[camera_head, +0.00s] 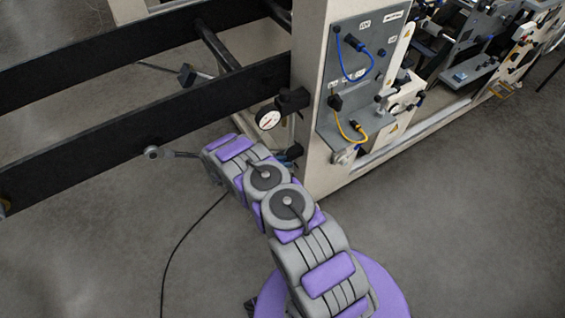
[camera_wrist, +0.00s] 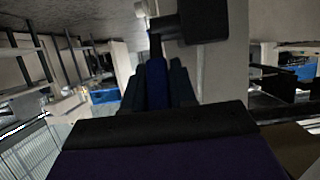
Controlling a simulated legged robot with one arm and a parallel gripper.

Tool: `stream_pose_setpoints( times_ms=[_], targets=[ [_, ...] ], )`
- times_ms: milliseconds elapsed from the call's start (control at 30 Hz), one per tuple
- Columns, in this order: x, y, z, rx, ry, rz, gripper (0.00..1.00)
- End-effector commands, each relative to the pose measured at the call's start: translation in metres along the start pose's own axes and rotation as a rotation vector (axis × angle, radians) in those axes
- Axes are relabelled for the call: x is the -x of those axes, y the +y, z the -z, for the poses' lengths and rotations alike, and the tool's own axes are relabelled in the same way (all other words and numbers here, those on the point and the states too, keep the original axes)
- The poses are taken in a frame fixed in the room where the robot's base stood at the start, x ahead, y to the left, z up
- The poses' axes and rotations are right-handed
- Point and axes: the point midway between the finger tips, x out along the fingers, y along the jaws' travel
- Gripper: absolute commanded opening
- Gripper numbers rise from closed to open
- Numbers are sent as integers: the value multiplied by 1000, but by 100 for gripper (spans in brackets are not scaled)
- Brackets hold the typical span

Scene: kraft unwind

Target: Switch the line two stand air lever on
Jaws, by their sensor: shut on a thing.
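In the wrist view, a narrow dark blue piece (camera_wrist: 157,88), which looks like the air lever, stands between the two dark fingers of my gripper (camera_wrist: 157,72). The fingers are shut on it, just left of the pale stand post (camera_wrist: 228,60) and below a black block (camera_wrist: 204,18). In the head view, my arm reaches to the left side of the cream stand post (camera_head: 312,125). Small dark fittings show low on that side, under the gauge, but I cannot tell lever from fingers there. Whether the lever is on or off is unclear.
A round white gauge (camera_head: 268,117) and a black regulator (camera_head: 293,101) are on the post above. A grey panel (camera_head: 350,95) carries blue and yellow cables. Black rails (camera_head: 130,115) run left. Floor at right is clear.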

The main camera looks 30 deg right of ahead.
Motion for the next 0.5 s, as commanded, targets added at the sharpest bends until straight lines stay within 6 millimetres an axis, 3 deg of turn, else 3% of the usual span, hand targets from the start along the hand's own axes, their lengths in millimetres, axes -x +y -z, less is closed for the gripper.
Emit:
stream_pose_setpoints(
  times_ms=[500],
  targets=[
    [-15, -1, 19, -3, -322, -2, 0]
  ],
)
